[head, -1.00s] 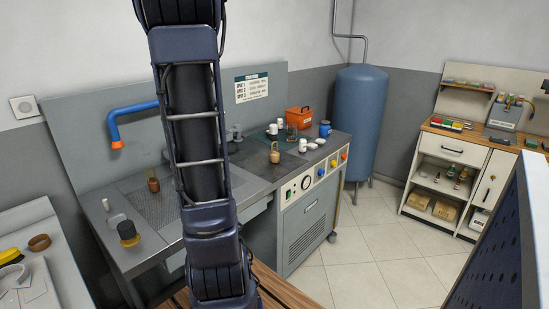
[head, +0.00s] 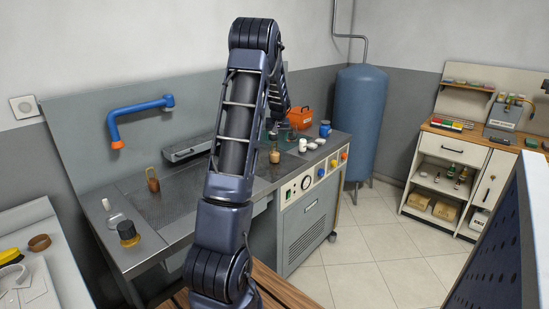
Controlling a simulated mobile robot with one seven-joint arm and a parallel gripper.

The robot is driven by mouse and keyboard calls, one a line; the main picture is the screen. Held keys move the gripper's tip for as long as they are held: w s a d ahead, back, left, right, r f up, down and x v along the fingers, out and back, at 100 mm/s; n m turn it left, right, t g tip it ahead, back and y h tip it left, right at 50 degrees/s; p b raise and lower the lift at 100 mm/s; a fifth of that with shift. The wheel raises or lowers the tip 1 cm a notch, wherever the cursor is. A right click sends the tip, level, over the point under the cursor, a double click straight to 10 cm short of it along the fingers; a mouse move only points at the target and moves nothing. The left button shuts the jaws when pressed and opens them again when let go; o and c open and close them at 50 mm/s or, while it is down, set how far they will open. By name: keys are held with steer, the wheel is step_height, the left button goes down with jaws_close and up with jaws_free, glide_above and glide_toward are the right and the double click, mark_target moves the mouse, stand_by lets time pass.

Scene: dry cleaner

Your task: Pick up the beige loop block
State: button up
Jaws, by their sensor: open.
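The beige loop block (head: 275,157), a small tan block with a loop on top, stands upright on the grey counter in the head view, just right of my arm. My gripper (head: 274,136) is small and dark at the far end of my arm, above and close to the block. It is open and holds nothing that I can see. Its fingers are hard to make out, and I cannot tell whether they touch the loop. A browner loop block (head: 152,180) stands farther left on the worktop.
White containers (head: 302,146), a blue jar (head: 325,129) and an orange box (head: 300,118) stand right of and behind the block.

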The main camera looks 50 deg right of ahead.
glide_above(275, 152)
steer(key=s+a, duration=0.1)
steer(key=s, duration=0.1)
step_height(275, 152, down, 5)
steer(key=shift+a+f, duration=0.1)
steer(key=shift+a, duration=0.05)
steer(key=shift+a+x, duration=0.2)
steer(key=shift+x, duration=1.1)
steer(key=shift+a+x, duration=0.15)
steer(key=shift+x, duration=1.2)
steer(key=c, duration=1.1)
